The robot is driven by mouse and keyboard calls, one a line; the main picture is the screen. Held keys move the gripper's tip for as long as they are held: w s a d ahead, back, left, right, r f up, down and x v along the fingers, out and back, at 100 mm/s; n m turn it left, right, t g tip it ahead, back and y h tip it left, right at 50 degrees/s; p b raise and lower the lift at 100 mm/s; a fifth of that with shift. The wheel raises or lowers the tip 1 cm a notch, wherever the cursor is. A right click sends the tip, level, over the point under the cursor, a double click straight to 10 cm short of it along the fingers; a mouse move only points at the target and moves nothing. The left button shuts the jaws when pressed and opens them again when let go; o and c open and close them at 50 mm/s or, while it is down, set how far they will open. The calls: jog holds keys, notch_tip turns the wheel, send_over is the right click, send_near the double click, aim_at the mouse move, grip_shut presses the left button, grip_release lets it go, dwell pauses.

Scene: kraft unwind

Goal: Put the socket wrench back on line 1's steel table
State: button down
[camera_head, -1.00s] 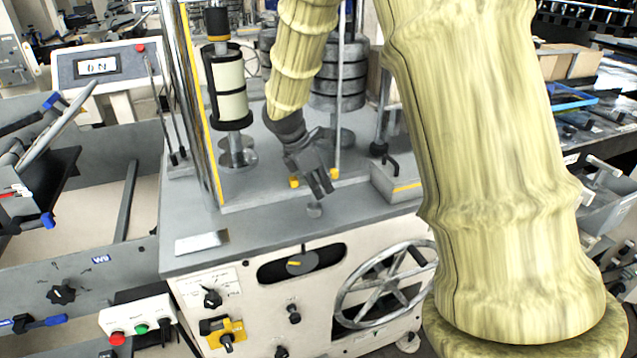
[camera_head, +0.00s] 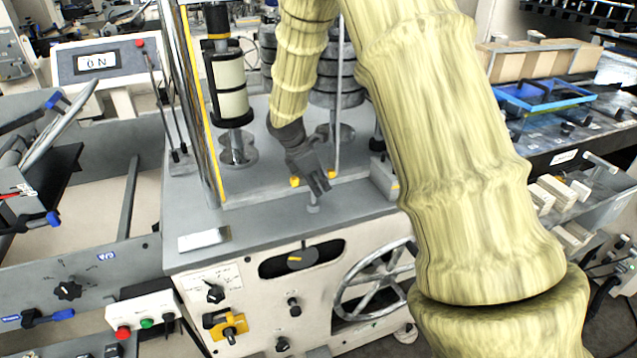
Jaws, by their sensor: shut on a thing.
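My gripper (camera_head: 319,186) points down over the front part of a machine's grey metal top (camera_head: 255,222). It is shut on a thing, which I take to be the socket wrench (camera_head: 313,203). Only a small, pale grey upright piece of it shows just below the fingertips; the fingers hide the rest. I cannot tell whether its lower end touches the top. No label in view marks line 1's steel table, so I cannot tell whether this grey top is that table.
A spindle with a cream roll (camera_head: 231,90), stacked dark discs (camera_head: 337,85) and a thin upright rod stand behind my gripper. A pale plate (camera_head: 204,239) lies at the top's front left. A handwheel (camera_head: 375,282) is below. My arm covers much of the right side.

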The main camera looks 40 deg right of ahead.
jog(key=c, duration=1.4)
grip_release()
jog(key=shift+f, duration=0.1)
jog(key=b+v, duration=0.3)
jog(key=v, duration=0.9)
jog(key=shift+a, duration=0.1)
